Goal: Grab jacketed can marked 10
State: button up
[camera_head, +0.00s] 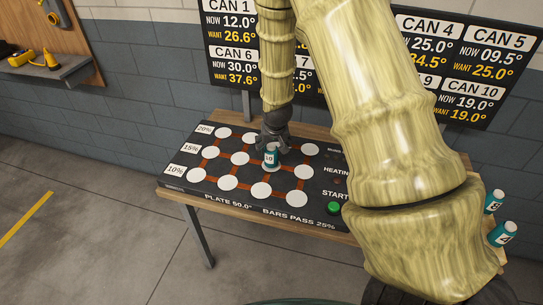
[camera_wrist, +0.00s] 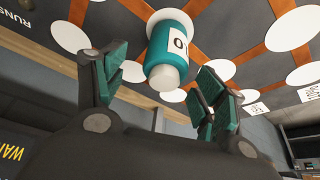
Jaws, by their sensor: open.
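The can marked 10 (camera_head: 271,158) is a small teal can with a white label, standing on a white spot of the black heating board (camera_head: 239,193) in the head view. In the wrist view the can (camera_wrist: 172,40) appears upside down, its pale cap toward my gripper and part of its number showing. My gripper (camera_head: 273,142) is at the can's top in the head view. In the wrist view my gripper (camera_wrist: 160,75) is open, with green-padded fingers on either side of the cap and gaps between.
Two more teal cans, one (camera_head: 494,201) behind the other (camera_head: 502,234), stand at the right, beyond my arm. A green start button (camera_head: 333,208) is on the board's front right. The temperature sign (camera_head: 230,50) hangs behind. Other white spots in view are bare.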

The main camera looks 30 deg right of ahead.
aim_at(271, 152)
jog(key=shift+a+p+x, duration=0.2)
jog(key=shift+p+x, duration=0.65)
jog(key=shift+x, duration=0.4)
jog(key=shift+p+x, duration=0.35)
jog(key=shift+x, duration=0.9)
jog(key=shift+w, duration=0.1)
jog(key=c, duration=1.2)
